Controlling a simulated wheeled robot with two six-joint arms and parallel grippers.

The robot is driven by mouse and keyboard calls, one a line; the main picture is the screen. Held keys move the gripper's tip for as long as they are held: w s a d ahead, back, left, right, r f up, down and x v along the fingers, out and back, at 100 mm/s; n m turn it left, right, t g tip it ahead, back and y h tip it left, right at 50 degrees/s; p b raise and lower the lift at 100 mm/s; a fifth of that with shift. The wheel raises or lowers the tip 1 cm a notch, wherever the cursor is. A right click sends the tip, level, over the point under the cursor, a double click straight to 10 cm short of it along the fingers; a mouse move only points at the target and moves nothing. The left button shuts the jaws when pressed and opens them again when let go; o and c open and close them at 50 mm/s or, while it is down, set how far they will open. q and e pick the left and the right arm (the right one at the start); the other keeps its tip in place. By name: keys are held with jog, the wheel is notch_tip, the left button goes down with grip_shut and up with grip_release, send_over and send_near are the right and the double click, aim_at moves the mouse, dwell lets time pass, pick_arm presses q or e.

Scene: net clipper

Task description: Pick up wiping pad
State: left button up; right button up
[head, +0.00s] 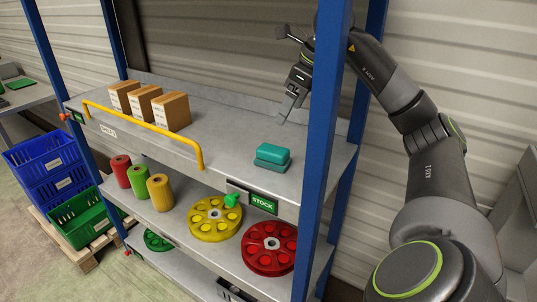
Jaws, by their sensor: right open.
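A teal wiping pad (273,157) lies on the right end of the grey upper shelf (225,135), just behind its front edge. It looks like two layers, a darker one under a lighter one; I cannot tell whether these are separate pads. My right gripper (283,76) is open and empty, above and behind the pad near the back of the shelf. It is well apart from the pad. A blue post hides part of its wrist. My left gripper is not in view.
A blue post (322,120) stands between my right arm and the shelf. Several cardboard boxes (171,111) and a yellow rail (150,125) occupy the shelf's left part. Its middle is clear. Yellow (206,232) and red (255,262) wheels lie below. Stacked crates (45,150) stand left.

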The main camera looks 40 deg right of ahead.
aim_at(269, 148)
jog(key=p+x, duration=0.2)
jog(key=x, duration=0.8)
jog(key=shift+f+p, duration=0.25)
jog(key=shift+p, duration=0.1)
jog(key=shift+w+a+f+p, duration=0.1)
jog(key=shift+w+f+p, duration=0.35)
jog(key=shift+p, duration=0.2)
jog(key=x, duration=0.1)
jog(key=p+x, duration=0.1)
jog(key=x, duration=0.1)
jog(key=shift+w, duration=0.35)
jog(key=shift+w+f+p, duration=0.1)
jog(key=shift+f+p, duration=0.2)
jog(key=shift+f, duration=0.05)
